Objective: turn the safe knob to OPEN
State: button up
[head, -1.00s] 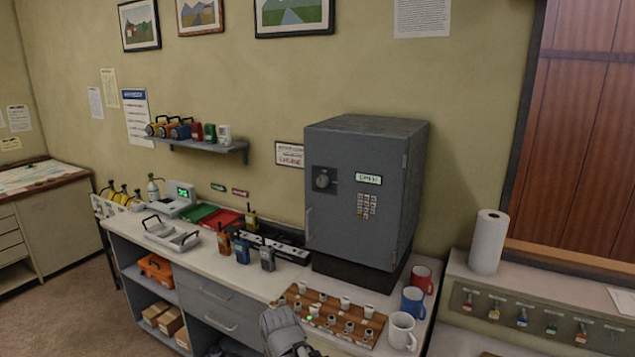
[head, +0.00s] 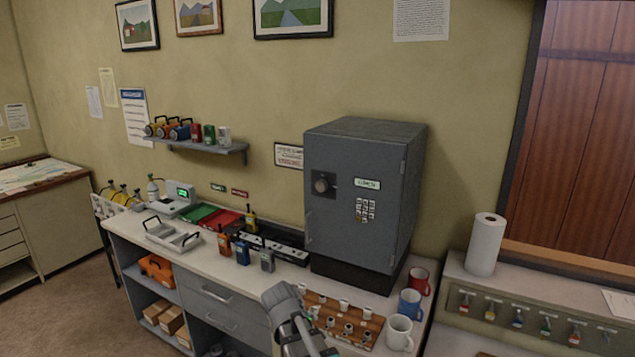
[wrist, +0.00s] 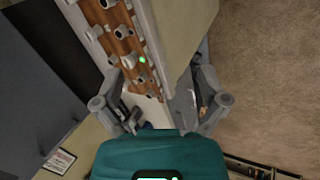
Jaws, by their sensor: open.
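The dark grey safe (head: 340,225) stands on a black base at the right of the counter, with its door shut. Its round knob (head: 321,184) is on the upper left of the door, beside a small label plate (head: 367,184) and above a keypad (head: 365,210). The knob's pointer is too small to read. My gripper (wrist: 160,78) is open with nothing between its fingers in the wrist view, above the counter's front edge. In the head view only part of my arm shows at the bottom, low in front of the safe and apart from it.
A wooden board with several white pegs (head: 345,312) and three mugs (head: 399,333) stand in front of and beside the safe. The air before the safe door is clear.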

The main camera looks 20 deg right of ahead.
jog(key=w+d+r+n+t+h+p, duration=0.2)
jog(key=w+d+r+n+h, duration=0.15)
jog(key=w+r, duration=0.3)
jog(key=w+d+r+n+t+h+p, duration=0.2)
jog(key=w+d+r+n+h+p, duration=0.1)
jog(key=w+d+r+n, duration=0.25)
jog(key=n+t+h+p, duration=0.2)
jog(key=n+t+p, duration=0.25)
jog(key=n, duration=0.55)
send_near(320, 187)
jog(key=v, duration=0.4)
jog(key=shift+s+d+f+t, duration=0.2)
jog(key=shift+d+f+t, duration=0.05)
jog(key=shift+f+t, duration=0.25)
jog(key=x, duration=1.3)
jog(key=shift+w+d+r, duration=0.1)
jog(key=shift+w+d, duration=0.1)
jog(key=shift+d, duration=0.15)
